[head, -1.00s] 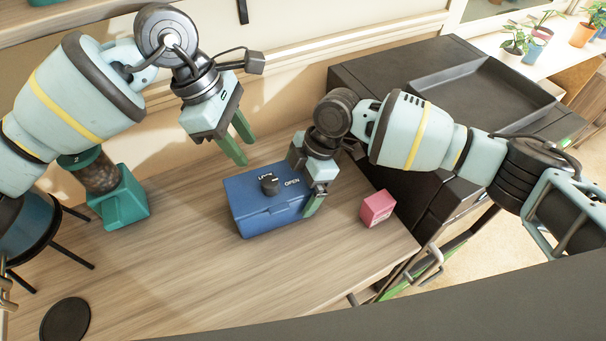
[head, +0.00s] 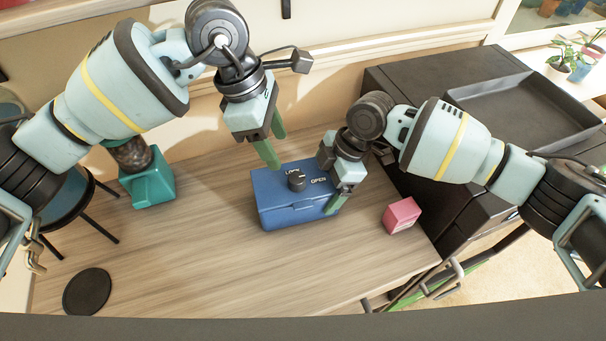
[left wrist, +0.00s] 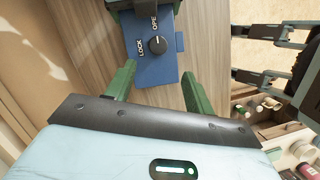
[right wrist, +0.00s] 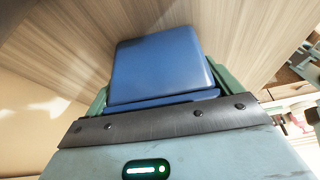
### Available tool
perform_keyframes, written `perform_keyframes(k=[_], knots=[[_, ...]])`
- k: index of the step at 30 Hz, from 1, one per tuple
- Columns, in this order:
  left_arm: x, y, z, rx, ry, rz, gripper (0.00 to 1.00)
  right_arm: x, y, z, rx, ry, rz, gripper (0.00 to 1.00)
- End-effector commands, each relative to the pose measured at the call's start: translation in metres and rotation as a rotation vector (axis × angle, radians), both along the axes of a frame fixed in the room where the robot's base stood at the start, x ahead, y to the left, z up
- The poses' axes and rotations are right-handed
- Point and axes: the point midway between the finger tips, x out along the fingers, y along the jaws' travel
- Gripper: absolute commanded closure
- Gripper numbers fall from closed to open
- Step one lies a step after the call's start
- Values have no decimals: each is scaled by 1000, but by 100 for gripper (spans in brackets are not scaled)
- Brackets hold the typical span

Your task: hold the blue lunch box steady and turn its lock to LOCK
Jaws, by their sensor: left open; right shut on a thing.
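The blue lunch box (head: 290,212) stands on the wooden table in the head view. Its black lock knob (head: 297,180) sits on the lid between the words LOCK and OPEN. The knob also shows in the left wrist view (left wrist: 157,44), where its white mark lies on the OPEN side. My left gripper (head: 273,150) is open and empty above the back of the box, its fingers pointing down. My right gripper (head: 345,200) is shut on the right end of the box. The box (right wrist: 165,65) fills the space between its fingers in the right wrist view.
A pink box (head: 401,215) stands right of the lunch box, near the table's right edge. A teal container (head: 148,182) stands at the left, and a black round disc (head: 87,291) lies front left. The table (head: 210,250) is clear in front.

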Motion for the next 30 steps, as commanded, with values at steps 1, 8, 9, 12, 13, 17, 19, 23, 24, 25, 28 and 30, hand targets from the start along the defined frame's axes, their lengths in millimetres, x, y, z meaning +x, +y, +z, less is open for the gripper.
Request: perform_keyframes(k=[1,8,9,12,13,17,19,23,24,25,28,30], knots=[[-5,-2,0,11,-6,50,47,0,0,0,0,0,0,46],[-21,-5,3,42,-43,349,47,0,0,1,0,-1,0,46],[-23,-6,4,41,-50,404,47,0,0,1,0,-1,-1,46],[-29,-7,7,29,-69,541,47,0,0,1,0,-1,0,46],[-31,-7,8,22,-74,582,47,0,0,1,0,-1,-1,46],[-37,-7,13,-10,-91,740,47,0,0,1,0,-1,-1,46],[-39,-7,16,-29,-97,809,47,0,0,1,0,-1,-1,46],[-43,-7,19,-57,-100,898,47,0,0,1,0,-1,0,46],[-43,-7,20,-64,-100,916,47,0,0,1,0,-1,0,46],[-44,-7,20,-68,-101,925,47,0,0,1,0,-1,0,46],[-44,-7,21,-73,-102,944,47,0,0,1,0,-1,0,46],[-44,-7,21,-74,-102,947,47,0,0,1,0,-1,0,46]])
